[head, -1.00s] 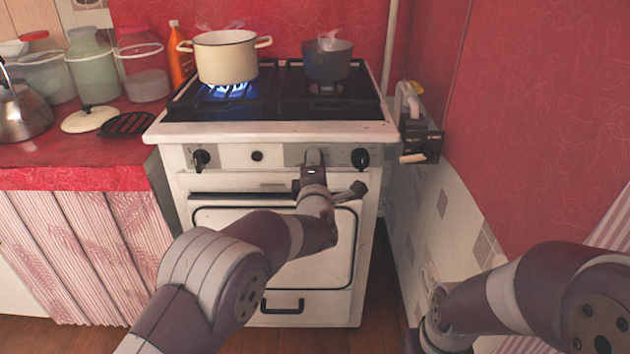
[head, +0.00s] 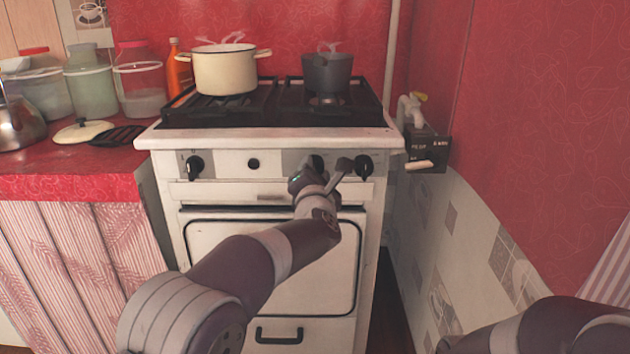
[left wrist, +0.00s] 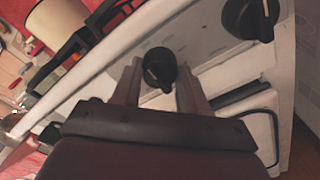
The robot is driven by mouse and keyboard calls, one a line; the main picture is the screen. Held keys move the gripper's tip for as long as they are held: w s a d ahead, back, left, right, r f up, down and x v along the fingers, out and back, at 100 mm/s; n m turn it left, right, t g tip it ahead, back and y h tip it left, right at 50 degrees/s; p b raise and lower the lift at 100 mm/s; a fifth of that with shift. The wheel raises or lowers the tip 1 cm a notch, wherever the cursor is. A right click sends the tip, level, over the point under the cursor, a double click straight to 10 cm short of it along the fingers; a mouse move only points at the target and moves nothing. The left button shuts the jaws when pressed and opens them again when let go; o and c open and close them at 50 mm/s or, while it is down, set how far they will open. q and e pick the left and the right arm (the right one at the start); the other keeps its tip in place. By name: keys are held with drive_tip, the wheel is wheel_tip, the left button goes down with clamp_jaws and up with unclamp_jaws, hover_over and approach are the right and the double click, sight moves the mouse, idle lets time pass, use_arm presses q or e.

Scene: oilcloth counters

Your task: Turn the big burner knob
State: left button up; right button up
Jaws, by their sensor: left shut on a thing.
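A row of black knobs sits on the white stove's front panel. The burner knob (head: 318,161) right of the panel's middle is partly hidden by my left gripper (head: 313,176). In the left wrist view this knob (left wrist: 159,68) lies between the two fingers of my left gripper (left wrist: 158,85), which is shut on it. The rightmost knob (head: 364,167) is free beside it and also shows in the left wrist view (left wrist: 250,17). The left knob (head: 194,167) stands clear. No flame shows under the cream pot (head: 225,69). My right gripper is out of view.
A steaming dark pot (head: 326,72) stands on the right burner. The oven door (head: 230,245) is below the knobs. A red counter (head: 60,180) with jars is at left. A tiled wall (head: 425,225) is close on the right.

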use_arm(q)
drive_tip(key=shift+f, duration=0.1)
idle(0.4)
drive_tip(key=o, duration=1.1)
drive_tip(key=shift+c, duration=0.2)
drive_tip(key=s+p, duration=0.2)
drive_tip(key=s, duration=1)
drive_tip(key=shift+s, duration=0.35)
